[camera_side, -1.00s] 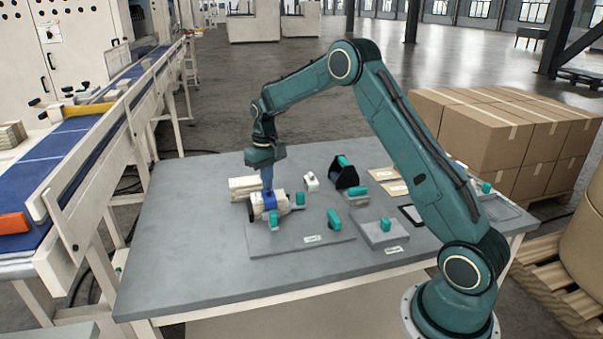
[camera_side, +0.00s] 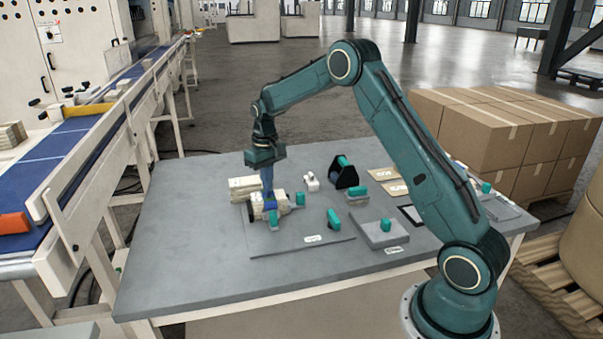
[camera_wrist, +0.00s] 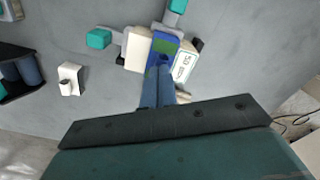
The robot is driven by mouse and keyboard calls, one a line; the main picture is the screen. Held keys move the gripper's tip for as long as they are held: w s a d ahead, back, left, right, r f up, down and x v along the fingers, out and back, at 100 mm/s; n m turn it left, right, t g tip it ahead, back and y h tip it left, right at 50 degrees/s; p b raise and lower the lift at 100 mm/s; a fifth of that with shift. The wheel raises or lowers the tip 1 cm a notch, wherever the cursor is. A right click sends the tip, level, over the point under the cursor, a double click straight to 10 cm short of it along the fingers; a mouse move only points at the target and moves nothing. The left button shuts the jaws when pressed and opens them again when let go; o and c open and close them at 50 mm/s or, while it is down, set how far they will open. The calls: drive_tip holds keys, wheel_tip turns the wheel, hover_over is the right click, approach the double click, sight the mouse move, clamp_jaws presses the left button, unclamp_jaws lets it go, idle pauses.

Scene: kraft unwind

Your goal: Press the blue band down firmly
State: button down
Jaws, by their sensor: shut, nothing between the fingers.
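The blue band (camera_side: 271,206) lies across a cream block (camera_side: 257,210) on the grey mat near the middle of the table. In the wrist view the blue band (camera_wrist: 164,45) runs between a cream part on its left and a labelled white part (camera_wrist: 185,62) on its right. My gripper (camera_side: 268,193) points straight down over the band, with its blue fingers shut and empty. In the wrist view the fingertips (camera_wrist: 163,68) meet the band's near part and hide some of it. They look in contact, but the exact contact is hard to see.
Teal-handled tools (camera_side: 334,219) stand around the block, some very close to it. A stack of cream pieces (camera_side: 245,186) lies behind it. A black holder (camera_side: 345,172) and a small white piece (camera_side: 311,181) stand to the right. The table's left front (camera_side: 180,270) is clear.

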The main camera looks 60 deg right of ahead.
drive_tip(key=shift+s+f, duration=0.1)
drive_tip(key=shift+r, duration=2.35)
drive_tip(key=shift+r, duration=0.1)
drive_tip(key=shift+a+r, duration=0.15)
drive_tip(key=shift+r, duration=0.05)
drive_tip(key=s+a+r+n+t, duration=0.1)
drive_tip(key=s+a+r+t, duration=0.2)
drive_tip(key=s+a+r, duration=0.95)
drive_tip(key=s+a+n+t, duration=0.1)
drive_tip(key=s+a, duration=0.1)
drive_tip(key=s, duration=0.8)
drive_tip(key=s+a+n+t, duration=0.1)
drive_tip(key=s+a, duration=0.2)
drive_tip(key=s, duration=0.8)
drive_tip(key=shift+r+t, duration=0.3)
